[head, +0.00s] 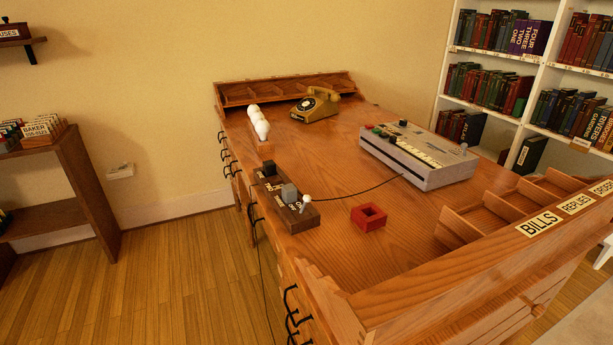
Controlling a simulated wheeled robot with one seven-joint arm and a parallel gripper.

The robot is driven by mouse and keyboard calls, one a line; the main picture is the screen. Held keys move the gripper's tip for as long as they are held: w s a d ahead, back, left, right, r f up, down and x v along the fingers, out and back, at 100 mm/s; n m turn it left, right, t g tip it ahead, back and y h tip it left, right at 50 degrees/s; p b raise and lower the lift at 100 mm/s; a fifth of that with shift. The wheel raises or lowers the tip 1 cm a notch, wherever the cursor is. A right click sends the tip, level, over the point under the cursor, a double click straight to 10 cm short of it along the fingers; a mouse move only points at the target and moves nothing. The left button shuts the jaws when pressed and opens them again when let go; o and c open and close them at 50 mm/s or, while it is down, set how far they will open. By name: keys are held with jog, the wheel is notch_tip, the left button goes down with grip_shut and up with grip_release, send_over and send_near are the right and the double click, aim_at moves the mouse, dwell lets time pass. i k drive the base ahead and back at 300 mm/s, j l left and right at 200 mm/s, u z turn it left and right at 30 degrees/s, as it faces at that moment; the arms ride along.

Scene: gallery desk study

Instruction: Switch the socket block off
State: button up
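The socket block (314,218) is a dark brown strip on the left side of the wooden desk, close to its edge. A black plug (269,168) sits at its far end and a grey plug (289,193) sits in the middle. A small white-tipped toggle switch (306,200) stands at the near end, beside white lettering that seems to include "ON". The lever looks close to upright; I cannot tell which way it is set. My gripper is not in view.
A white figure on a wooden base (260,125) stands beyond the block. A grey machine (420,155) is to the right, its black cable running to the block. A red square holder (369,217) and a yellow telephone (316,104) are on the desk. Floor at left is clear.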

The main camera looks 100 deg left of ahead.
aim_at(306, 198)
jog(key=u, duration=2.65)
jog(key=j+z, duration=0.35)
jog(key=k+j+z, duration=0.15)
jog(key=j+z, duration=0.2)
jog(key=j, duration=0.15)
jog(key=k+j+z, duration=0.15)
jog(key=j+z, duration=0.2)
jog(key=k+j+z, duration=0.2)
jog(key=j+z, duration=0.15)
jog(key=i, duration=0.5)
